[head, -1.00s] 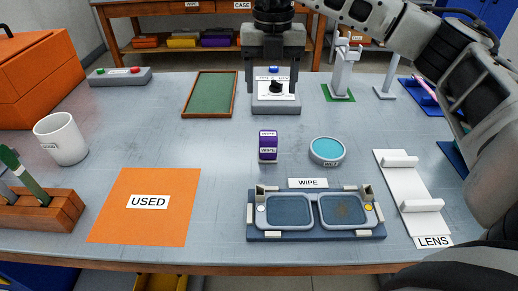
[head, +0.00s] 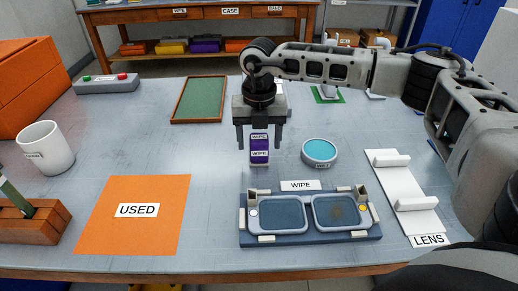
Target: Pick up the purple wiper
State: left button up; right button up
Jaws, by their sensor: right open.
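The purple wiper (head: 259,146) is a small purple block with white WIPE labels, standing on the grey table in the middle of the head view. My right gripper (head: 259,146) comes down over it from behind, fingers pointing down. Its two fingers are open, one on each side of the wiper. I cannot tell whether either finger touches it. My left gripper is out of view.
A round teal-topped WET dish (head: 319,152) stands just right of the wiper. An eyeglass frame in a blue holder (head: 310,240) lies in front. An orange USED mat (head: 105,225) is front left. A white LENS rack (head: 398,185) is at right. A green tray (head: 199,98) lies behind left.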

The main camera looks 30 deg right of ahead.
notch_tip(320, 180, down, 2)
jog(key=shift+f, duration=0.2)
jog(key=c, duration=1.1)
jog(key=shift+o, duration=0.2)
jog(key=shift+r, duration=0.1)
